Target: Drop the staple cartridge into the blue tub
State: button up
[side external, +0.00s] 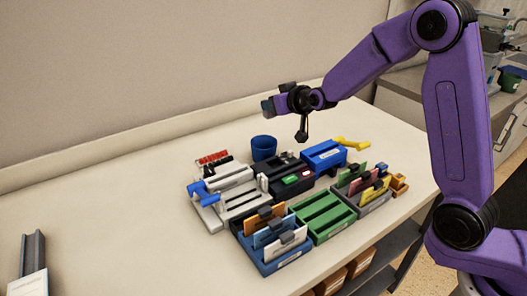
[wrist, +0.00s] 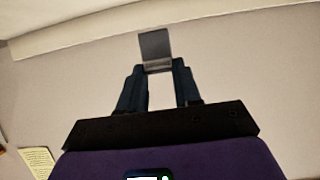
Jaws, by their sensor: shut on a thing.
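My gripper (side external: 268,106) is raised above the back of the table and points left, toward the wall. In the wrist view its two dark fingers (wrist: 158,72) are shut on a grey metallic piece, which appears to be the staple cartridge (wrist: 155,44). The cartridge sticks out beyond the fingertips. It is too small to make out clearly in the side view. The blue tub (side external: 263,148) is a round cup standing at the back of the table, below the gripper and apart from it. The inside bottom of the tub is hidden.
Crowded around the tub are a red-topped rack (side external: 213,157), a grey-white fixture (side external: 238,198), a black box (side external: 292,178) and a blue box (side external: 324,157). Green trays (side external: 325,214) and card holders (side external: 280,244) stand in front. The table's left side is mostly clear.

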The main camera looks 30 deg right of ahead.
jog(key=shift+w+d+r, duration=0.25)
jog(key=shift+w+d, duration=0.2)
jog(key=shift+w, duration=0.35)
jog(key=shift+f, duration=2.9)
jog(key=o, duration=1.1)
jog(key=v, duration=1.7)
jog(key=shift+s, duration=0.2)
jog(key=shift+a, duration=0.1)
